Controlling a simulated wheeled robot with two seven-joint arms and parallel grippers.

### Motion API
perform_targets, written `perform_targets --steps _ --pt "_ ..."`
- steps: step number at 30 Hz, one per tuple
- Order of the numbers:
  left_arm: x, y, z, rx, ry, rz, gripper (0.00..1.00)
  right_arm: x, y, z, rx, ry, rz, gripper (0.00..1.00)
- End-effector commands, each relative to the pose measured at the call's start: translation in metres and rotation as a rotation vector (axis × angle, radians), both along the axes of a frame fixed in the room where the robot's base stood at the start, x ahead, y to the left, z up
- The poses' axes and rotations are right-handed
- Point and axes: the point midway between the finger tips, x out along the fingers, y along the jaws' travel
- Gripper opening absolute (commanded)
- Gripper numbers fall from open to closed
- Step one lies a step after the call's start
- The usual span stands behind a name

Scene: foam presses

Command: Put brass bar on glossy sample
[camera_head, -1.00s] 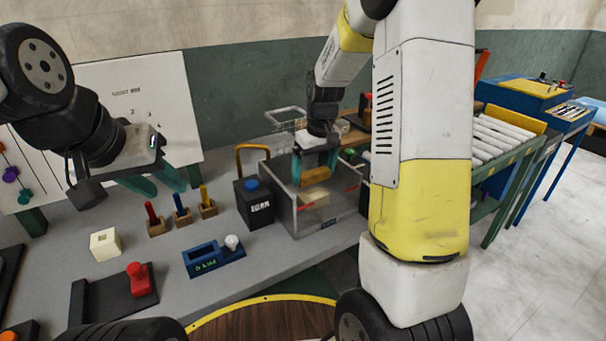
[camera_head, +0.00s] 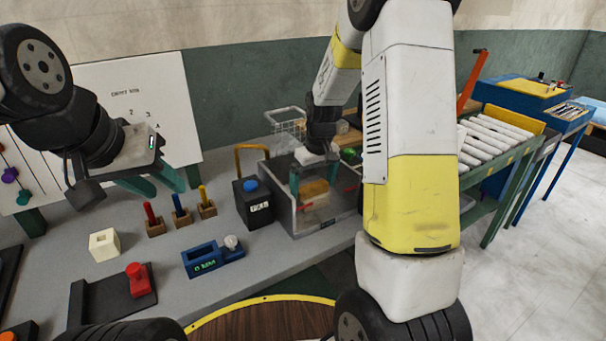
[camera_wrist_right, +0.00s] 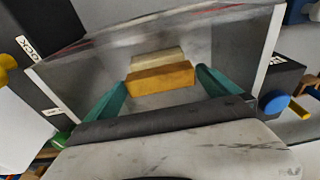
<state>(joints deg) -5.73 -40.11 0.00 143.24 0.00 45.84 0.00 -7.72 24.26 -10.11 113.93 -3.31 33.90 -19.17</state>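The brass bar (camera_head: 314,190) is a golden block inside the clear-walled box (camera_head: 300,222). My right gripper (camera_head: 314,180) reaches into the box with its teal fingers at the bar's two ends. In the right wrist view, the bar (camera_wrist_right: 160,79) lies between the fingertips (camera_wrist_right: 162,76), apparently gripped. A pale cream block, perhaps the glossy sample (camera_wrist_right: 157,55), shows just beyond the bar; in the head view it is mostly hidden beneath it. I cannot tell whether the two touch. My left gripper (camera_head: 152,184) is open and empty above the bench's left side.
A black block with a blue knob and orange handle (camera_head: 254,205) stands left of the box. Several coloured pegs in wooden holders (camera_head: 182,216), a blue fixture (camera_head: 205,260), a cream cube (camera_head: 104,245) and a red-knobbed plate (camera_head: 110,297) occupy the bench. A roller conveyor (camera_head: 492,140) is at right.

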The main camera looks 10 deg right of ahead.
Motion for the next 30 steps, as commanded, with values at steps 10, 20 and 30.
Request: perform_targets --steps 10,20,30 --pt "0.000 0.000 0.000 0.000 0.000 0.000 0.36 -0.002 -0.001 0.028 0.000 -0.004 0.001 1.00" --pt "0.000 0.000 0.000 0.000 0.000 0.000 0.36 -0.013 -0.005 0.096 0.000 -0.004 0.000 1.00" --pt "0.000 0.000 0.000 0.000 0.000 0.000 0.36 -0.028 -0.005 0.134 0.016 -0.022 -0.016 1.00"
